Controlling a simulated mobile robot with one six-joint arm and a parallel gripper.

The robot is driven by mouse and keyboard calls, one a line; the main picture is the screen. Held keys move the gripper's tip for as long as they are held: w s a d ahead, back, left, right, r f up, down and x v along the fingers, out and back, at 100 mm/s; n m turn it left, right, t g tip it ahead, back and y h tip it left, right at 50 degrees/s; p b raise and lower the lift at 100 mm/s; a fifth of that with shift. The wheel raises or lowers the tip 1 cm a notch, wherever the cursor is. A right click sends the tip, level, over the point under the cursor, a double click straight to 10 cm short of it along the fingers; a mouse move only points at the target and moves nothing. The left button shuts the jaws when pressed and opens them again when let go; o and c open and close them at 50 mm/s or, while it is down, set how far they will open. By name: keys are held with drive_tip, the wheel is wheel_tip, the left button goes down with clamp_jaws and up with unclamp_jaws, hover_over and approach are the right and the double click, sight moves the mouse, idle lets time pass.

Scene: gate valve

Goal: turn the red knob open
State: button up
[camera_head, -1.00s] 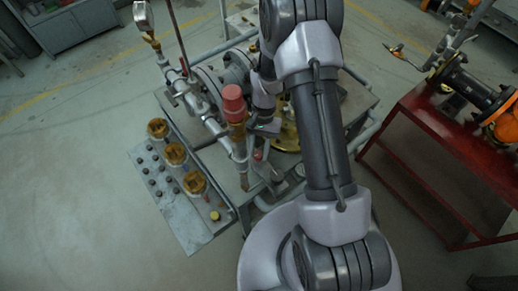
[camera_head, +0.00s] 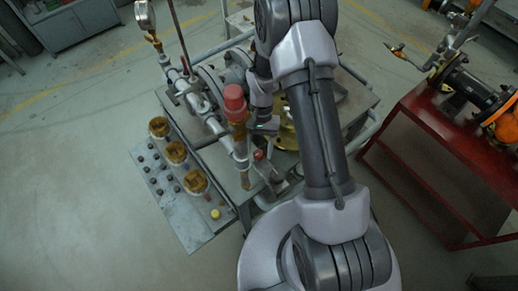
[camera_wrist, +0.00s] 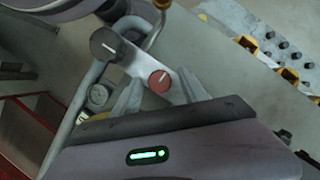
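The red knob (camera_wrist: 160,81) is a small round disc with a short slanted white mark, on a light grey plate in the wrist view. My gripper (camera_wrist: 162,90) is open, with one light grey finger on each side of the knob in the picture. I cannot tell whether the fingers touch it or how far off it is. A dark knob (camera_wrist: 105,44) with a white mark is up and left of it. In the head view my gripper (camera_head: 262,146) is at the bench, partly hidden by my arm; a small red spot shows there, too small to read.
A larger red cap (camera_head: 235,98) stands on a brass fitting close left of my gripper. A grey panel (camera_head: 172,200) with brass fittings and dark buttons hangs at the bench's left. A red table (camera_head: 440,150) stands right.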

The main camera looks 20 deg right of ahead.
drive_tip(key=p+v, duration=0.4)
drive_tip(key=v, duration=1.3)
drive_tip(key=shift+r, duration=0.25)
